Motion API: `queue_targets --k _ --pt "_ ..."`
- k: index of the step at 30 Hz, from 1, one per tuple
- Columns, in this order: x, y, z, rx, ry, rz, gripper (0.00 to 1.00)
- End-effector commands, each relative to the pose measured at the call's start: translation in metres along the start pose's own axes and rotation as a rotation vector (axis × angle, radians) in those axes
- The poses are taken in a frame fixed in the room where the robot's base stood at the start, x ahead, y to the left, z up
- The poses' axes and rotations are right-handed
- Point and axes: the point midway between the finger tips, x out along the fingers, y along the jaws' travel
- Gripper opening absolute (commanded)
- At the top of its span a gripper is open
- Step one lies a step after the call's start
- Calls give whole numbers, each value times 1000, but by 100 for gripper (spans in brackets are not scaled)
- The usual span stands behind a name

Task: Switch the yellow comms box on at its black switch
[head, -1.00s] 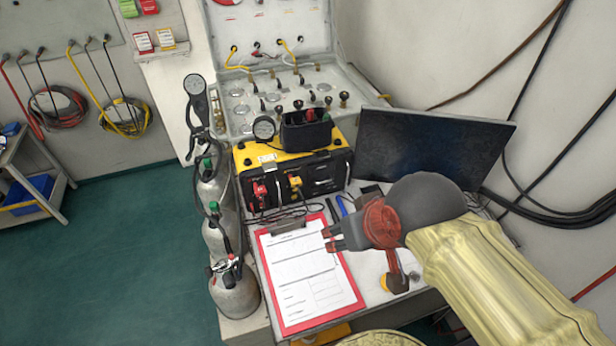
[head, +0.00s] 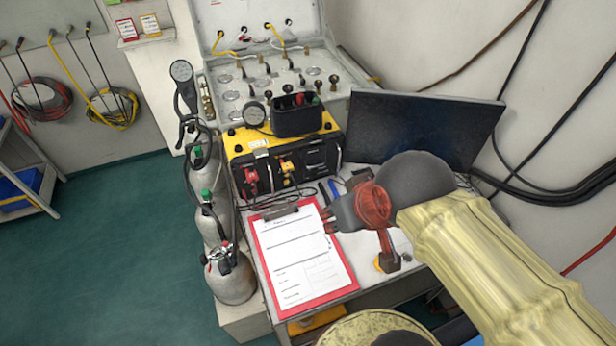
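The yellow comms box (head: 238,143) stands on the table, with a yellow top edge and a black front panel. Red and yellow fittings show on its front. A black open bin (head: 297,122) and a round gauge (head: 254,114) rest on top of the box. My gripper (head: 329,220) is to the right of and nearer than the box, over the right edge of the clipboard in the picture. Its small fingertips look apart, with nothing seen between them. It appears clear of the box.
A red clipboard (head: 257,250) with white paper lies in front of the box. Gas cylinders (head: 232,280) stand at the left. A dark monitor (head: 425,130) stands behind my arm. A red tool (head: 386,243) shows beside my gripper. The valve panel (head: 335,82) is behind.

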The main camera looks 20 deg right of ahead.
Motion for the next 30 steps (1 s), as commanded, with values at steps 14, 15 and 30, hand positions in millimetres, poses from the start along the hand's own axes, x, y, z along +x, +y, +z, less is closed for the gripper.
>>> queue_targets --k 14,15,30 --pt "0 0 0 0 0 0 1" --pt "0 0 0 0 0 0 0" --pt "0 0 0 0 0 0 0"
